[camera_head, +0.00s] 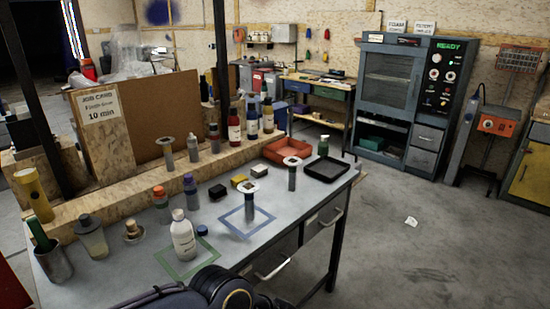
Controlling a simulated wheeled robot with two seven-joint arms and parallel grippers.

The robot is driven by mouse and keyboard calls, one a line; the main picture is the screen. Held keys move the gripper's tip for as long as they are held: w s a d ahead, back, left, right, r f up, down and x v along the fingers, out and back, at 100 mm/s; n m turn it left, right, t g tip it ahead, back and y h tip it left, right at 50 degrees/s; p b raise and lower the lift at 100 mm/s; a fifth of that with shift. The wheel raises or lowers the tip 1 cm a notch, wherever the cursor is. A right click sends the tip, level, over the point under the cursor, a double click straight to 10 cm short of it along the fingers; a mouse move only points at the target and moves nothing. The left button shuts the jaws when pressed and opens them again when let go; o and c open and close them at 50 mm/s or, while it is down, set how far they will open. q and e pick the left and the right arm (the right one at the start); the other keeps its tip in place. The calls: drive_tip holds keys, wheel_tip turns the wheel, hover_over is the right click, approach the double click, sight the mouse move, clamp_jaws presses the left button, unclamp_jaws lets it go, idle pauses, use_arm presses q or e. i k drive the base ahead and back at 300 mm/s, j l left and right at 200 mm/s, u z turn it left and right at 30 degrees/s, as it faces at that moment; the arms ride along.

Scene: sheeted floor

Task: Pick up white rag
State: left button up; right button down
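A small white crumpled piece (411,221) lies on the grey floor to the right of the workbench. It may be the white rag, but it is too small for me to be sure. No other clear white cloth shows on the bench. A dark jointed part of my own arm shows at the bottom edge, in front of the bench. Neither of my grippers is in view.
The workbench (110,264) carries a white bottle (183,236), several upright cylinders, a black tray (326,168) and a red tray (287,150). A blue-grey cabinet (378,125) stands behind. The floor (450,265) at the right is open.

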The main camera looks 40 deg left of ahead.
sight(260, 171)
drive_tip(key=i+l+u, duration=0.15)
drive_tip(key=i, duration=1.45)
drive_tip(key=i+u, duration=0.4)
drive_tip(key=i+l+u, duration=0.1)
drive_tip(key=i+u, duration=0.25)
drive_tip(key=i+j+u, duration=0.15)
drive_tip(key=u, duration=0.25)
drive_tip(key=i+u, duration=0.25)
drive_tip(key=u, duration=0.2)
drive_tip(key=i+u, duration=0.25)
drive_tip(key=u, duration=0.15)
drive_tip(key=i+l+u, duration=0.1)
drive_tip(key=u, duration=0.35)
drive_tip(key=i, duration=0.1)
